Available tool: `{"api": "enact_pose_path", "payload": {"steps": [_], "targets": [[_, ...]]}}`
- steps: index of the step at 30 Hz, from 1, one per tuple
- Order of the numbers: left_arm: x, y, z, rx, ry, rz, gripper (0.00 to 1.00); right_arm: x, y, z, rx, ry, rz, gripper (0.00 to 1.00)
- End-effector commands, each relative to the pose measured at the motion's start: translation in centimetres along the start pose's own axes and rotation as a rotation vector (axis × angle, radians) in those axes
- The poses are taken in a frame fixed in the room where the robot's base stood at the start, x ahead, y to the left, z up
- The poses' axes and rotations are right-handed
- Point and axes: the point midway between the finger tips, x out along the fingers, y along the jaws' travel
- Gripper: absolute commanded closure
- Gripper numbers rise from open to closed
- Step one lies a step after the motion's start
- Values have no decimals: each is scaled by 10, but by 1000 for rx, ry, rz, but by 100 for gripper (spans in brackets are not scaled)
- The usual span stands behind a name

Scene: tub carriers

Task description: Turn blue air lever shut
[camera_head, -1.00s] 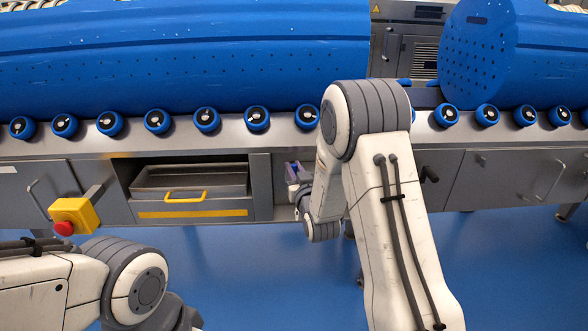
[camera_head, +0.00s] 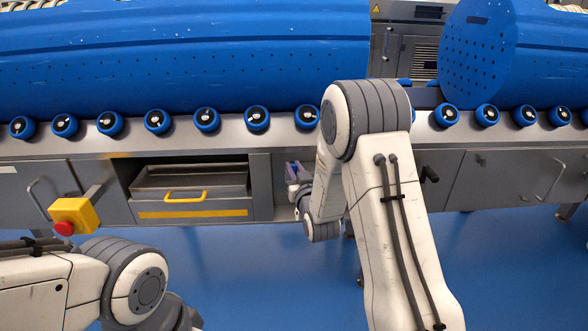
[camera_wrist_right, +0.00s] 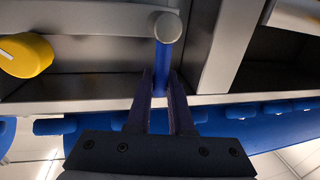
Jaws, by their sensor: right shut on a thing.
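The blue air lever (camera_wrist_right: 161,65) shows in the right wrist view as a short blue bar hanging below a round grey hub (camera_wrist_right: 167,26). My right gripper (camera_wrist_right: 162,84) is shut on its lower part, with one dark finger on each side. In the head view my right gripper (camera_head: 294,174) is small and partly hidden by my own right arm, at the cabinet front below the counter. The lever itself is hard to make out there. Of my left arm only links show at the lower left; its gripper is out of view.
A yellow box with a red button (camera_head: 75,216) juts from the cabinet front at left. An open bay holds a tray (camera_head: 190,178) above a yellow handle (camera_head: 185,197). Blue perforated drums (camera_head: 190,60) lie above a row of black-and-blue knobs (camera_head: 207,119). The blue floor in front is clear.

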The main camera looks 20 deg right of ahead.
Motion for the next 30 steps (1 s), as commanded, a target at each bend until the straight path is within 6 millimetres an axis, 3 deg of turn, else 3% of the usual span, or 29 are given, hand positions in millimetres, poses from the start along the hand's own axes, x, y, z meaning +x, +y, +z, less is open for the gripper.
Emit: {"api": "enact_pose_path", "payload": {"steps": [11,30], "targets": [[-2,0,0,0,0,0,50,1,-6,0,-83,-17,-2,100],[-10,1,0,0,0,0,50,5,-30,8,-510,-104,-3,100]]}}
